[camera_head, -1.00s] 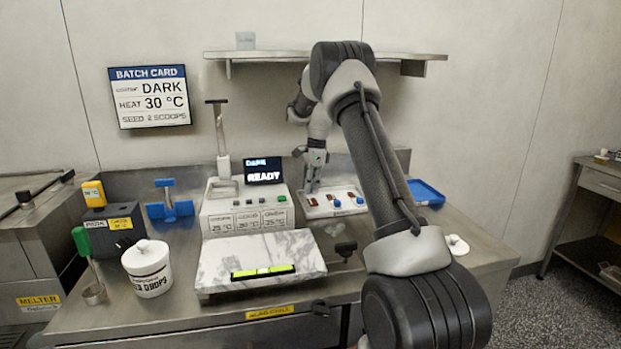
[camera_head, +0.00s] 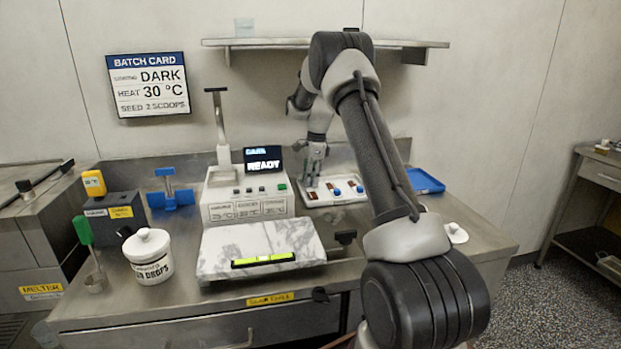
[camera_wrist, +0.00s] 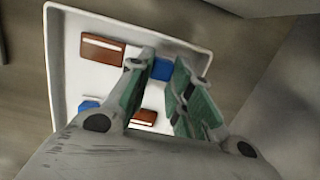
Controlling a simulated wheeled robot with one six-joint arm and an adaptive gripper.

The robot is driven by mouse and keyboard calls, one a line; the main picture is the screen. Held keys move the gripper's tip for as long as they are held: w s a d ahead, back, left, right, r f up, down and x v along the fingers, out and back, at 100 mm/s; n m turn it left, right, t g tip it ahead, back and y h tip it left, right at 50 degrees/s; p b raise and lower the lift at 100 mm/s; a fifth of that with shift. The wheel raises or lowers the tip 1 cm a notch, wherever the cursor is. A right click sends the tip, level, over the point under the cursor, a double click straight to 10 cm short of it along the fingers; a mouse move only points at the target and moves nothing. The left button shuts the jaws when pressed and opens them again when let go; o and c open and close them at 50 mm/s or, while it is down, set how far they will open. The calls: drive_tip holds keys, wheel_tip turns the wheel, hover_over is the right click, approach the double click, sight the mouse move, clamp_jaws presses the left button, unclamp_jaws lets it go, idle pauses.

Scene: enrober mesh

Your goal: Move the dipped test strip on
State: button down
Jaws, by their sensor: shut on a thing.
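A white tray (camera_head: 318,202) lies on the bench right of the machine, holding brown strips and blue grips. In the wrist view, one brown strip (camera_wrist: 102,50) lies at upper left on the tray (camera_wrist: 62,30); part of another (camera_wrist: 145,117) shows lower down. My gripper (camera_head: 313,183) reaches down at the tray's left rear. In the wrist view my gripper (camera_wrist: 160,75) has its green-padded fingers on either side of a blue grip (camera_wrist: 163,68), shut on it. The fingers hide what is under it, so I cannot tell whether it is lifted.
The machine's screen (camera_head: 263,160) reads READY. A marble slab (camera_head: 215,252) with a yellow-green level bar lies in front. A blue tray (camera_head: 425,181) is at right, partly behind my arm. A white tub (camera_head: 150,262) stands left. The batch card (camera_head: 149,85) says DARK, 30 °C. A shelf (camera_head: 330,43) hangs above.

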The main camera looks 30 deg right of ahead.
drive_tip(key=shift+f, duration=0.2)
drive_tip(key=c, duration=1.2)
unclamp_jaws()
